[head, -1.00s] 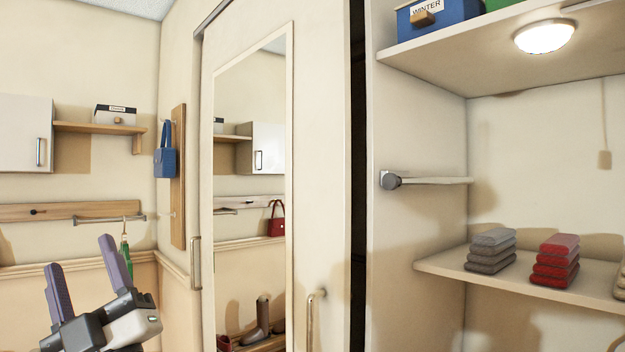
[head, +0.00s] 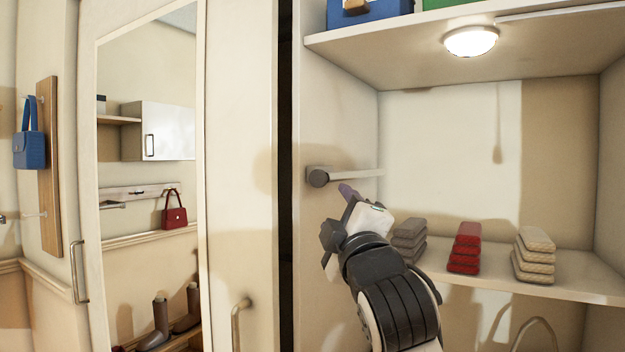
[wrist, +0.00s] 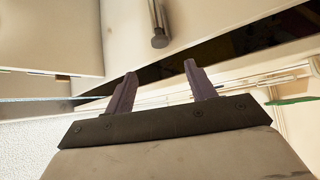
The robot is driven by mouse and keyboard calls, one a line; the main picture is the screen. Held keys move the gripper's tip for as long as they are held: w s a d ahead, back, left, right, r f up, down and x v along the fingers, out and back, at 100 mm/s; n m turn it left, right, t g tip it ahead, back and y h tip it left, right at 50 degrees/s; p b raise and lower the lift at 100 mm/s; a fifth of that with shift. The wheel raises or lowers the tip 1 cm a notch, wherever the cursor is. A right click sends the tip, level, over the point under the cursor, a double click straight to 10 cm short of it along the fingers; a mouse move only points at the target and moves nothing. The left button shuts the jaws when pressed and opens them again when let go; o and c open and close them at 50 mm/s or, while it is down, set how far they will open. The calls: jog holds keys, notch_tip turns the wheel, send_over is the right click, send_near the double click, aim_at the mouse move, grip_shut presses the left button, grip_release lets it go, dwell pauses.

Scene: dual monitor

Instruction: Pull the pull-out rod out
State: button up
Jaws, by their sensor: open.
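The pull-out rod (head: 345,175) is a pale bar with a dark grey round end knob, mounted on the inner side wall of the open closet. It also shows in the wrist view (wrist: 156,22), its end at the top, above the gap between my fingers. My gripper (head: 345,192) is just below the rod in the head view, its fingers partly hidden by my wrist. In the wrist view my gripper (wrist: 160,68) is open and empty, its two purple fingers apart and not around the rod.
The lower shelf (head: 540,285) holds grey, red (head: 464,250) and beige (head: 533,255) folded stacks, right of my arm. A lamp (head: 470,41) hangs under the upper shelf (head: 420,60). A mirrored sliding door (head: 238,180) with a handle stands left of the closet.

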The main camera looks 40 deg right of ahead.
aim_at(319, 180)
jog(key=p+x, duration=0.6)
jog(key=x, duration=0.7)
jog(key=shift+w+d, duration=0.1)
jog(key=shift+w, duration=0.15)
grip_shut()
